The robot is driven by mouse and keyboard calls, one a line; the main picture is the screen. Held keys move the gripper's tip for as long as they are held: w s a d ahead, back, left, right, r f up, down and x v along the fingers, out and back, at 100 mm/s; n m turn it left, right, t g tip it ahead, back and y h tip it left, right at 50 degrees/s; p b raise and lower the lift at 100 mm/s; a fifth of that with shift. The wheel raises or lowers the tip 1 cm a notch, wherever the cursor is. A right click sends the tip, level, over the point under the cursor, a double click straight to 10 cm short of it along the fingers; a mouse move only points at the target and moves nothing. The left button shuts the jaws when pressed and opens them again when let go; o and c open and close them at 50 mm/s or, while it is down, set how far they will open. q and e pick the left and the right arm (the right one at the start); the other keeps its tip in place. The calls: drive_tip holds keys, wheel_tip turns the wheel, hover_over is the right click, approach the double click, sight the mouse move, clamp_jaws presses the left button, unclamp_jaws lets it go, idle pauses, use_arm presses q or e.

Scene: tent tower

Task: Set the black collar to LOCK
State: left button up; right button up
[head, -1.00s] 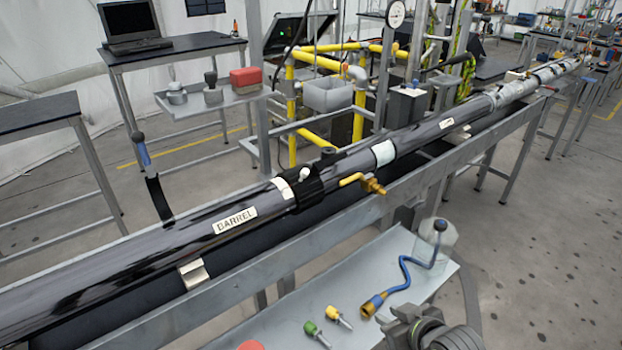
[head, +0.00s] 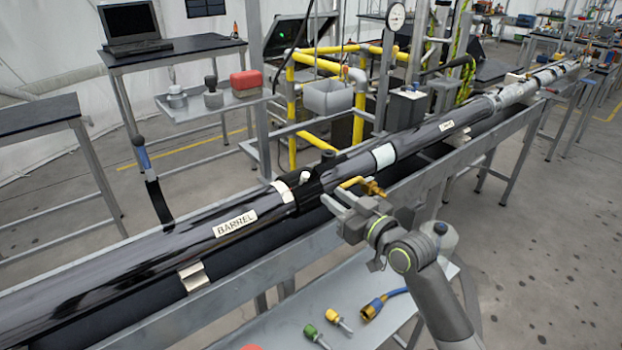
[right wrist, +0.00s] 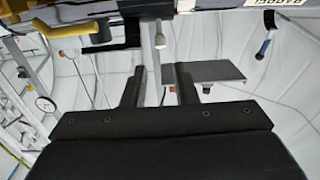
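The black collar (head: 312,186) sits around the long dark barrel tube (head: 150,258), just right of the BARREL label (head: 235,222). A small white-tipped lever (head: 305,176) stands out from it. Any LOCK marking is too small to read. My right gripper (head: 338,216) is in front of the collar, on the near side of the rail, apart from it. My left gripper is not in view.
A brass valve with a yellow handle (head: 353,182) is close beside my right gripper. A metal rail (head: 240,262) runs along the tube's near side. A shelf below holds green and yellow fittings (head: 330,318) and a blue hose (head: 385,300), partly hidden by my arm.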

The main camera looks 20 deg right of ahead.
approach(311, 180)
drive_tip(key=w+a+r, duration=0.2)
drive_tip(key=w+a, duration=0.1)
drive_tip(key=w+a+r, duration=0.1)
drive_tip(key=a, duration=0.1)
drive_tip(key=shift+w+r+p, duration=0.3)
drive_tip(key=shift+w+p, duration=0.05)
drive_tip(key=shift+p, duration=0.05)
drive_tip(key=shift+c, duration=0.4)
clamp_jaws()
